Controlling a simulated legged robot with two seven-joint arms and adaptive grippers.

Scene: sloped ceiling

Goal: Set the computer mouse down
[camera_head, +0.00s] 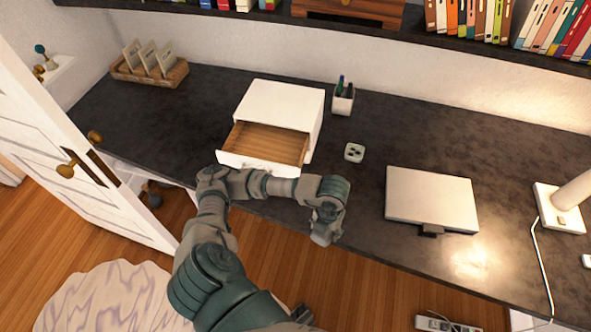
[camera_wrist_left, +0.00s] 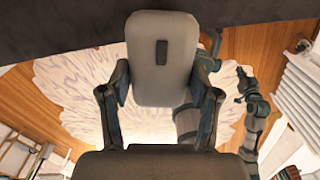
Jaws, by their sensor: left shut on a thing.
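The computer mouse (camera_wrist_left: 163,70) is a grey rounded body with a dark slot near one end. It shows large in the left wrist view, between the two fingers of my left gripper (camera_wrist_left: 161,92), which is shut on it. In the head view my left gripper (camera_head: 325,236) hangs at the front edge of the dark desk (camera_head: 300,215), left of the laptop. I cannot make out the mouse there.
A white drawer box (camera_head: 283,104) stands behind my forearm with its drawer (camera_head: 262,145) open. Bare desk lies between the block and laptop.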

